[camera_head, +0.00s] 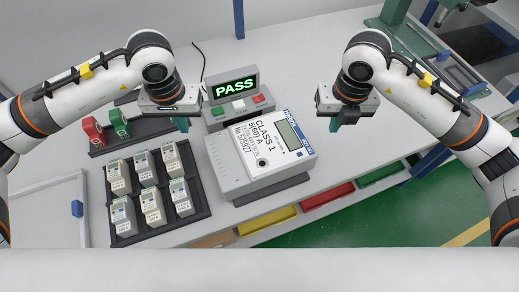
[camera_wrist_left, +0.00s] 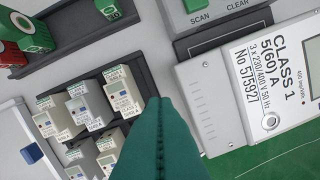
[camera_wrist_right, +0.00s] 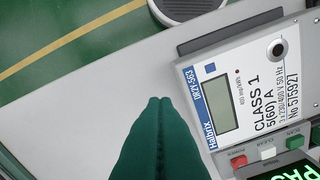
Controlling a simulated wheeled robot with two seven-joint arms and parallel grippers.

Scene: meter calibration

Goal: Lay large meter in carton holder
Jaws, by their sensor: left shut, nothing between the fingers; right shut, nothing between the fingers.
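The large meter (camera_head: 232,164) is a white box with a grey screen, a blue label strip and "CLASS 1" print. It sits on a dark grey base (camera_head: 262,192) in front of the PASS display. It also shows in the left wrist view (camera_wrist_left: 222,95) and the right wrist view (camera_wrist_right: 215,75). My left gripper (camera_head: 182,124) is shut and empty, above the table to the left of the meter. My right gripper (camera_head: 335,125) is shut and empty, above the table to its right. I cannot clearly make out a carton holder.
The display unit (camera_head: 234,88) reads PASS in green, with buttons below. A dark tray (camera_head: 143,230) of several small meters stands at the left. A rack (camera_head: 98,150) holds red and green blocks. Yellow (camera_head: 267,220) and red (camera_head: 326,200) bins line the table's front edge.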

